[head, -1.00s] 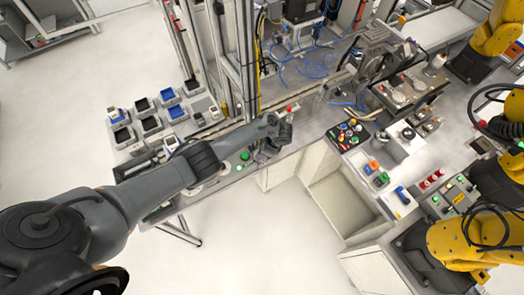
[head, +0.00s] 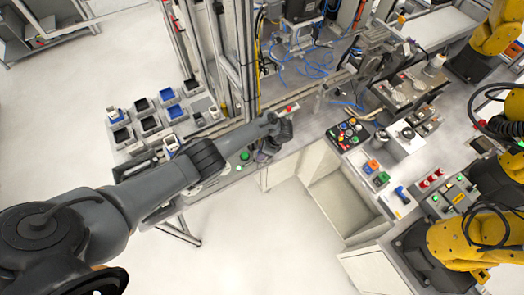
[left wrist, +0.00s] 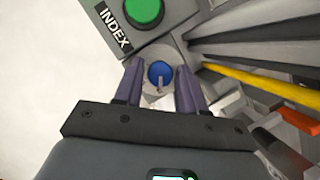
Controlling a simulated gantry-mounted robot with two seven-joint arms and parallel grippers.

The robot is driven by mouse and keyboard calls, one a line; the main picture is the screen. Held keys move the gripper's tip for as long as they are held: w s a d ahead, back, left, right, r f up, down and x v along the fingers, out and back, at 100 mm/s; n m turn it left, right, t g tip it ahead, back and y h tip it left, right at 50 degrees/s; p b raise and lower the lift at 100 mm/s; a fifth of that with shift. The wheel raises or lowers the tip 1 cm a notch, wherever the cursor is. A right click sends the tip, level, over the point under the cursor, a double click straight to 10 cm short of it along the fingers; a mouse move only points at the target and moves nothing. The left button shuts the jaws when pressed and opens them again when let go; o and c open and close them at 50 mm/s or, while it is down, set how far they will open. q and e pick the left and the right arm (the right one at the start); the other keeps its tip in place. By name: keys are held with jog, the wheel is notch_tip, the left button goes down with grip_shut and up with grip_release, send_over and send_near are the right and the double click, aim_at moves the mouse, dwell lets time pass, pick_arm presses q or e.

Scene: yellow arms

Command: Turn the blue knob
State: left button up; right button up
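The blue knob (left wrist: 160,73) is round, with a pale pointer on its face, and sits on a grey panel in the left wrist view. My left gripper (left wrist: 158,70) is open, with one dark finger on each side of the knob. A small gap seems to show between fingers and knob, and I cannot tell whether either touches. In the head view my left gripper (head: 267,151) is over the front edge of the bench, and the knob is hidden beneath it. My right gripper is not in view.
A green button (left wrist: 145,12) labelled INDEX is just beyond the knob; it also shows in the head view (head: 244,155). A yellow strip (left wrist: 265,84) runs along the right. Several bins with dark and blue insides (head: 151,124) stand left. The floor (head: 285,235) in front is clear.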

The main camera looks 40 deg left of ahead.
pick_arm(q)
jog(key=shift+r, duration=0.1)
jog(key=p+v, duration=0.3)
jog(key=v, duration=0.7)
jog(key=shift+r, duration=0.25)
jog(key=shift+d, duration=0.25)
jog(key=s+d+n+t+h+p, duration=0.2)
jog(key=s+d+n+t+p, duration=0.15)
jog(key=s+d, duration=0.7)
jog(key=s+a+r+n+t+h+p, duration=0.1)
jog(key=s+r+n, duration=0.5)
jog(key=s+r, duration=0.9)
jog(key=s+a+t+h, duration=0.1)
jog(key=s, duration=0.2)
jog(key=shift+a+r, duration=0.2)
